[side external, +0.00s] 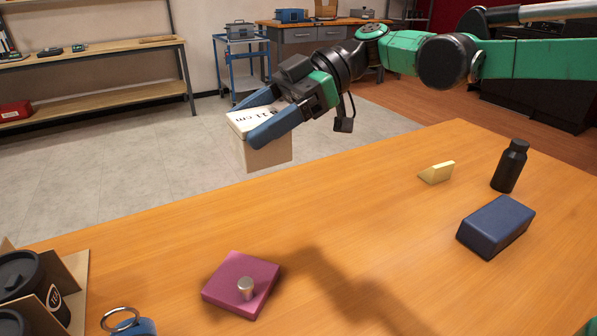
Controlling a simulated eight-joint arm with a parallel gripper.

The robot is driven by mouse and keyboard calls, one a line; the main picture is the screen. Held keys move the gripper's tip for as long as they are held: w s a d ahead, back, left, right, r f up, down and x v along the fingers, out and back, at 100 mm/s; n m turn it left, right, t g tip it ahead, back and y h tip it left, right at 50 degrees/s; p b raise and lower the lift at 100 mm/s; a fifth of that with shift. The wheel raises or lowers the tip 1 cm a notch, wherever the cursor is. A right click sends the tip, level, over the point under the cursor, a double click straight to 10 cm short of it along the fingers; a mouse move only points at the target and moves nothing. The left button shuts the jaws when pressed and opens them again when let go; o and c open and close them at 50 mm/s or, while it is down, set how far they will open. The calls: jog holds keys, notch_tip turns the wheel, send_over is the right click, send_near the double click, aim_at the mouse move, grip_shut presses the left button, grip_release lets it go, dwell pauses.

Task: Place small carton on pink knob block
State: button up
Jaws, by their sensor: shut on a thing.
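The small carton (265,153) is a light tan box with dark print on its pale top. My gripper (262,122) is shut on it and holds it in the air, high above the far edge of the table in the picture. One blue finger covers part of the carton's side. The pink knob block (236,275) lies flat on the table at the lower middle left, a flat magenta square with a small metal knob (246,287) on top. The carton is well apart from the block, above and behind it in the side external view.
On the wooden table (400,235) are a yellow wedge (437,172), a black bottle (509,166) and a dark blue block (496,226) at right. A cup carrier (72,285) with dark cups and a metal ring (120,319) sit at lower left. The table's middle is clear.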

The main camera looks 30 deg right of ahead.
jog(key=s+a, duration=0.1)
jog(key=a, duration=0.3)
jog(key=f, duration=1.3)
jog(key=shift+a+f, duration=0.2)
jog(key=shift+f, duration=0.2)
send_over(246, 279)
jog(key=shift+f, duration=2.2)
